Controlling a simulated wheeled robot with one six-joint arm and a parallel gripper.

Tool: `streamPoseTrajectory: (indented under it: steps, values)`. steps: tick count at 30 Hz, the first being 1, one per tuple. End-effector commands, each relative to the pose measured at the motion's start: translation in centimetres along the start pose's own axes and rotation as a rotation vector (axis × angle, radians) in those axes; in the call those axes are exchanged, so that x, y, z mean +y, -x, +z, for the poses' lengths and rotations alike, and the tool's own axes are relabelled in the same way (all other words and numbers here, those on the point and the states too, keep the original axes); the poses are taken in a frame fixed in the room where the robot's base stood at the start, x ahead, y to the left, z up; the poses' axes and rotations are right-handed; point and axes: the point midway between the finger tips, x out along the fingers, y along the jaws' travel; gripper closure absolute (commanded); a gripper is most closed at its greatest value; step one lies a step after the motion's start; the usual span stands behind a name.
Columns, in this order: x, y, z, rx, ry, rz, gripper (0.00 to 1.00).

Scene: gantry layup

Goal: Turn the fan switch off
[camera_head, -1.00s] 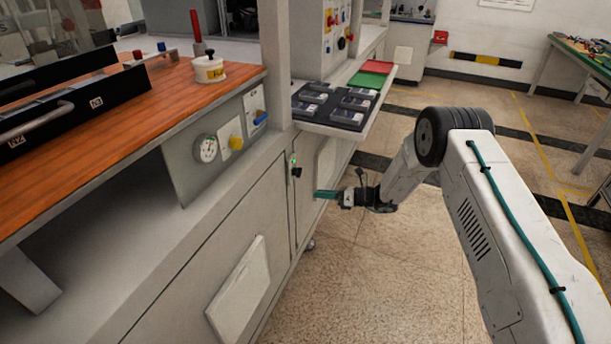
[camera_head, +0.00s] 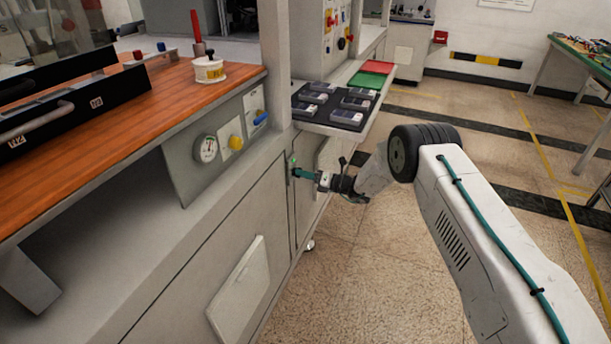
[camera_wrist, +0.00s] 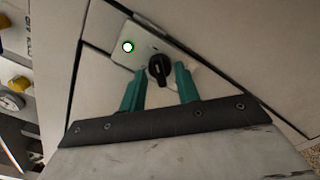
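The fan switch (camera_wrist: 159,69) is a black rotary knob on a small light plate on the cabinet front. A lit green lamp (camera_wrist: 128,47) sits to its left on the same plate in the wrist view. My gripper (camera_wrist: 160,77) is open, with its two teal fingers on either side of the knob; I cannot tell whether they touch it. In the head view my gripper (camera_head: 297,173) is at the cabinet front, below the tray shelf, and hides most of the switch.
A gauge (camera_head: 206,149) and a yellow knob (camera_head: 236,142) are on a panel to the left. A shelf with a black tray (camera_head: 324,118) and green and red mats juts out above my gripper. The floor (camera_head: 365,265) in front is clear.

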Motion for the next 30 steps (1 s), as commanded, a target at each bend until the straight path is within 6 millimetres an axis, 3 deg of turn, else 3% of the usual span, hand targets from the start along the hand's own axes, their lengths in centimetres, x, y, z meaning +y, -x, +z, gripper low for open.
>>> streamPoseTrajectory:
  steps: [4, 7, 8, 20, 30]
  values:
    - [0.00, 0.03, 0.00, 0.000, 0.000, 0.000, 0.71]
    - [-0.01, 0.05, 0.01, 0.000, 0.000, 0.000, 0.99]
    - [-0.01, 0.05, 0.01, 0.000, 0.000, 0.000, 1.00]
    - [-0.04, 0.13, 0.04, -0.001, 0.043, -0.001, 1.00]
    - [-0.08, 0.18, 0.07, -0.001, 0.271, -0.001, 1.00]
